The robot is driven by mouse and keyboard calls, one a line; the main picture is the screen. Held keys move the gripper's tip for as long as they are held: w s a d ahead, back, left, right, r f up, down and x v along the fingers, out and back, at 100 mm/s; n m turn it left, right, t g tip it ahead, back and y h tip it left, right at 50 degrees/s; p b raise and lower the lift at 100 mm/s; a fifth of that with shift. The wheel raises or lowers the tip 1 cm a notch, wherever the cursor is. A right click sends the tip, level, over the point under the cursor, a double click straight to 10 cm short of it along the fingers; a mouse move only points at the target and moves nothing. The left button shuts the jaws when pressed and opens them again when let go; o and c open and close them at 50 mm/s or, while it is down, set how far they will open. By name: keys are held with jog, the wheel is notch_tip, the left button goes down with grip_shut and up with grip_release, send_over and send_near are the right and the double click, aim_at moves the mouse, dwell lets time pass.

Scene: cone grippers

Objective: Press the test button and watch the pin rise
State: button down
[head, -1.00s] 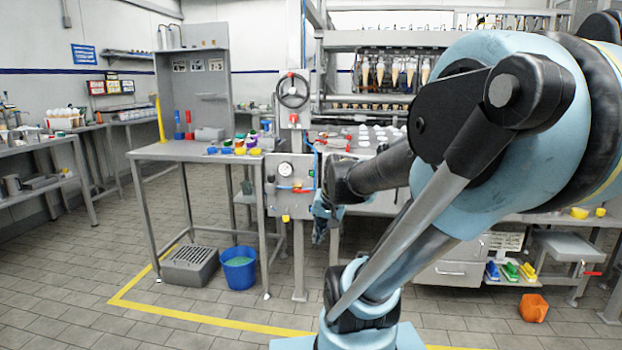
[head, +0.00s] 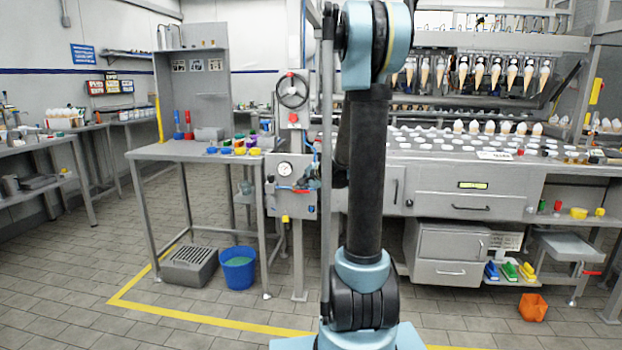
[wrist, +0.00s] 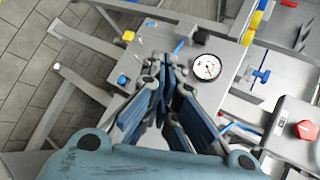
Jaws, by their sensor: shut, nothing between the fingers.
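My gripper (wrist: 170,75) is shut and empty in the wrist view, its blue-grey fingers together in front of the control panel (wrist: 185,42). In the head view the arm hides most of it. A small round blue button (wrist: 122,79) lies left of the fingertips in the wrist view; no label is readable. A white round gauge (wrist: 206,67) lies right of the fingertips and also shows in the head view (head: 284,168). A red mushroom button (wrist: 305,129) is farther right on a grey box. I cannot make out the pin, nor whether a finger touches anything.
A red-handled lever (head: 300,190) sits below the gauge. A grey table (head: 190,150) with coloured pieces stands left of the panel. A blue bucket (head: 238,267) and a grey crate (head: 190,264) stand on the floor. The cone machine (head: 470,150) is at right.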

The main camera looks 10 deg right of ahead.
jog(key=w+d+f+m+t, duration=0.1)
jog(key=w+d+m, duration=0.1)
jog(key=w, duration=0.5)
jog(key=shift+w+f+m+t, duration=0.4)
jog(key=shift+m, duration=0.4)
jog(key=shift+w+d, duration=0.1)
jog(key=w+d, duration=0.2)
jog(key=w, duration=0.6)
jog(key=shift+d, duration=0.35)
jog(key=shift+w, duration=0.2)
dwell(0.5)
jog(key=shift+w+d+r, duration=0.1)
jog(key=shift+w, duration=0.15)
jog(key=shift+w+d, duration=0.15)
jog(key=shift+w, duration=0.3)
dwell(0.9)
jog(key=shift+s, duration=0.1)
dwell(1.5)
jog(key=shift+s+a, duration=0.3)
jog(key=shift+s, duration=0.45)
